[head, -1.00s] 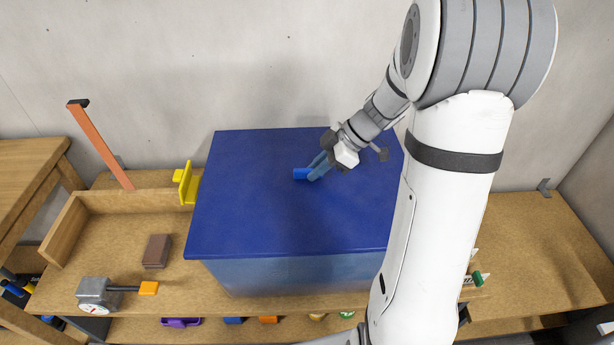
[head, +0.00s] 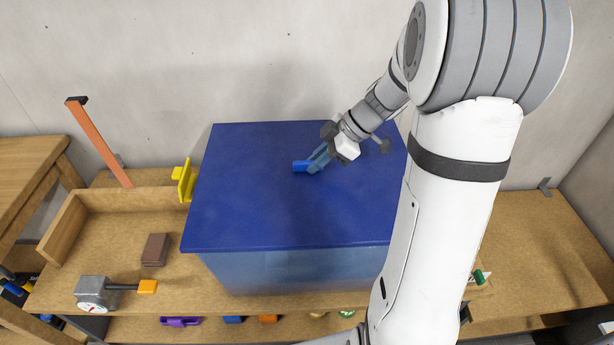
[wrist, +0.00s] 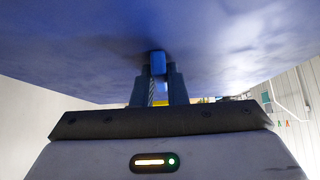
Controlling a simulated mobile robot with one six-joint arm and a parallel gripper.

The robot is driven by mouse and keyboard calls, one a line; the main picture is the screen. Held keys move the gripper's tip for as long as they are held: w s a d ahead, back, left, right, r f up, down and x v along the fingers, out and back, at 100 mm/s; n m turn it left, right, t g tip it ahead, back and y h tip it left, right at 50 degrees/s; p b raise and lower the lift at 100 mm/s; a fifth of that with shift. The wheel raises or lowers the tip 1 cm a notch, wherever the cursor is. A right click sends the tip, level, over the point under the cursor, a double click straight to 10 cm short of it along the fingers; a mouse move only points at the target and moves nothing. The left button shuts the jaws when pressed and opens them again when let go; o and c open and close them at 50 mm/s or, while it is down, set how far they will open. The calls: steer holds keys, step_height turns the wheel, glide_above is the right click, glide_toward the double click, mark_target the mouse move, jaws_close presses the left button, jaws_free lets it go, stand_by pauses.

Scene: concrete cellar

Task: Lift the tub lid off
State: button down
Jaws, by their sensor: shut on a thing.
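The blue tub lid (head: 260,215) is a flat rectangle over the translucent bluish tub (head: 290,270) on the wooden bench. Its blue handle (head: 301,166) stands near the middle of the lid. My gripper (head: 315,162) is shut on this handle from the right. In the wrist view the handle (wrist: 158,64) sits between my two fingers (wrist: 158,80), with the lid's surface (wrist: 80,55) filling the upper part. The lid's front edge shows above the tub's front wall. My arm hides the lid's right side, so I cannot see the rim there.
The bench right of my arm (head: 545,240) is mostly clear.

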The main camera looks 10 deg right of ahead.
steer(key=shift+r, duration=0.15)
steer(key=shift+r+p, duration=0.35)
steer(key=shift+r, duration=1.55)
